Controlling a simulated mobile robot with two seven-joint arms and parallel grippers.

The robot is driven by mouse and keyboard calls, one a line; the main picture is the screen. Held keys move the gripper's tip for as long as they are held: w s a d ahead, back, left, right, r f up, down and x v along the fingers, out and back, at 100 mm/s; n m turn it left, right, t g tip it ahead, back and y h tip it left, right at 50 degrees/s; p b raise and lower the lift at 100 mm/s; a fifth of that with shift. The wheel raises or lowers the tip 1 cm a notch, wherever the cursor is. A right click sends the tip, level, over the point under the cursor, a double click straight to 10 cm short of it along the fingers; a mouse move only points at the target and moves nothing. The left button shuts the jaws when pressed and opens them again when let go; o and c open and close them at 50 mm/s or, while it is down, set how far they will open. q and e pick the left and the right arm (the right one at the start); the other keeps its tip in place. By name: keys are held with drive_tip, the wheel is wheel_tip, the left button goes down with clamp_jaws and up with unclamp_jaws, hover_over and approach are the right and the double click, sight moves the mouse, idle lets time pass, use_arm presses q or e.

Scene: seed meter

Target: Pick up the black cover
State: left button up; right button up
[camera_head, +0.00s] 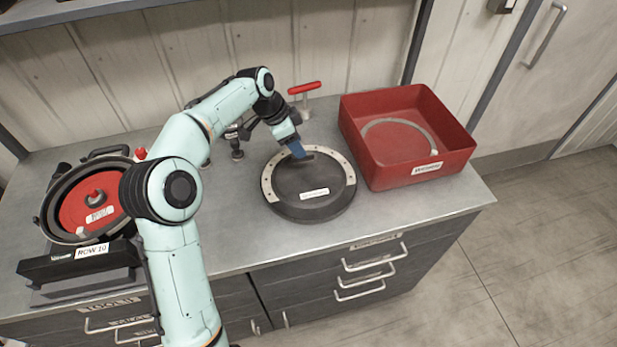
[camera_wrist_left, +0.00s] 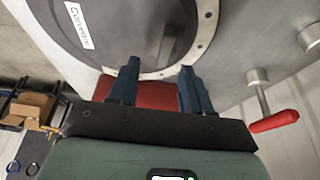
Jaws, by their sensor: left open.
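The black cover (camera_head: 312,204) is a round dark disc with a white label, lying flat on the grey bench near its middle. A pale drilled ring shows along part of its rim. It also shows in the left wrist view (camera_wrist_left: 117,28), with a raised dark bar beyond the fingers. My left gripper (camera_head: 301,154) is at the cover's far edge, its blue fingers pointing down to it. In the left wrist view the gripper (camera_wrist_left: 160,70) is open, with nothing seen held between the fingers. Whether the fingertips touch the cover cannot be told. My right gripper is out of view.
A red bin (camera_head: 452,158) holding a pale ring stands close right of the cover. A red T-handle (camera_head: 304,88) stands behind. A round red-faced unit (camera_head: 88,212) sits at the bench's left. Small metal fittings (camera_head: 237,153) stand behind left. Bench in front of the cover is clear.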

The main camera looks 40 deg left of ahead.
sight(309, 177)
use_arm(q)
drive_tip(key=x, duration=0.4)
drive_tip(key=shift+w+a+f, duration=0.2)
drive_tip(key=shift+a+f, duration=0.1)
drive_tip(key=shift+f, duration=0.1)
clamp_jaws()
drive_tip(key=shift+r, duration=0.1)
